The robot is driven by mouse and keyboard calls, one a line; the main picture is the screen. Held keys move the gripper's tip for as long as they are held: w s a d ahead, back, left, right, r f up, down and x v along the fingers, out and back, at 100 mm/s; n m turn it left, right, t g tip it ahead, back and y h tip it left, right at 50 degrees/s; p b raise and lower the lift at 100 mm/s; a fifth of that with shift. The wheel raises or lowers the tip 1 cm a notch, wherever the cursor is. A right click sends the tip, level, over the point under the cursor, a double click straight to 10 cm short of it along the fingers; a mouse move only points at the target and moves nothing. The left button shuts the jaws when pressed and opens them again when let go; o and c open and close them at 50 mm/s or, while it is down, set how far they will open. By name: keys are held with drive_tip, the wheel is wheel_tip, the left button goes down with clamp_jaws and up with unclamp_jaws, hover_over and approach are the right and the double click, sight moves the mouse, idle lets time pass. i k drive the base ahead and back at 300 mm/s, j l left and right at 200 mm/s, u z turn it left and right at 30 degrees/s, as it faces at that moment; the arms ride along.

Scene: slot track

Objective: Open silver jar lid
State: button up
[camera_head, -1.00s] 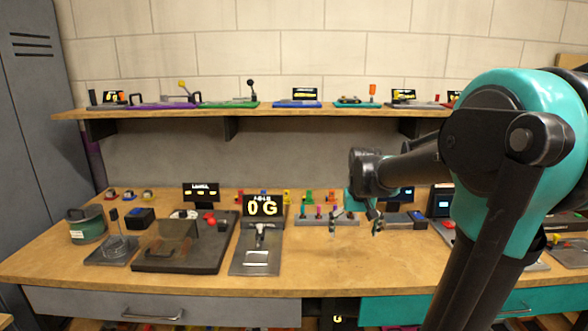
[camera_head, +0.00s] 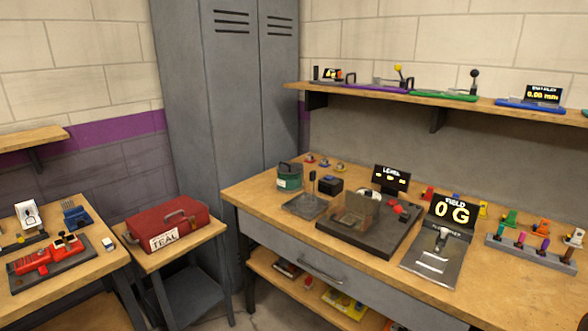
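I cannot make out a silver jar or silver lid in this view. My gripper and arm are not in view.
A red toolbox (camera_head: 168,225) stands on a small table left of the grey lockers (camera_head: 230,130). A dark-based device (camera_head: 365,240) and a "0 G" display device (camera_head: 435,250) fill the bench middle. A shelf (camera_head: 450,105) overhangs the bench. Floor shows between the tables.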

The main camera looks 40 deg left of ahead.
sight(296, 167)
drive_tip(key=j+u, duration=0.1)
drive_tip(key=u, duration=1.5)
